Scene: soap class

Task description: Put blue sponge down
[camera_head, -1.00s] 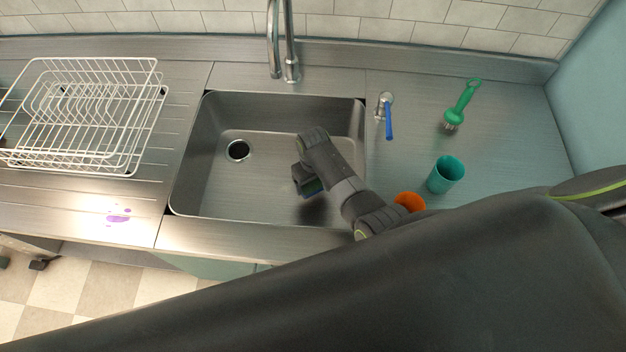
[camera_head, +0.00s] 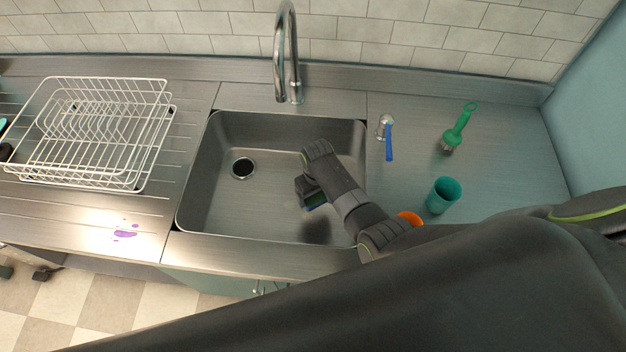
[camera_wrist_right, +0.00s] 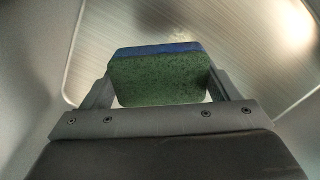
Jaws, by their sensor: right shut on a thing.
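My right gripper (camera_wrist_right: 160,92) is shut on the blue sponge (camera_wrist_right: 160,78), which shows a green face and a blue layer along its far edge in the right wrist view. In the head view the sponge (camera_head: 316,201) is a small blue and green patch under the gripper, mostly hidden by it. The gripper and sponge are inside the outline of the metal sink (camera_head: 225,215). How high the sponge is above the sink floor, I cannot tell.
A white dish rack (camera_head: 95,135) stands at left, with a purple stain (camera_head: 125,234) in front of it. The faucet (camera_head: 287,60) rises behind the sink.

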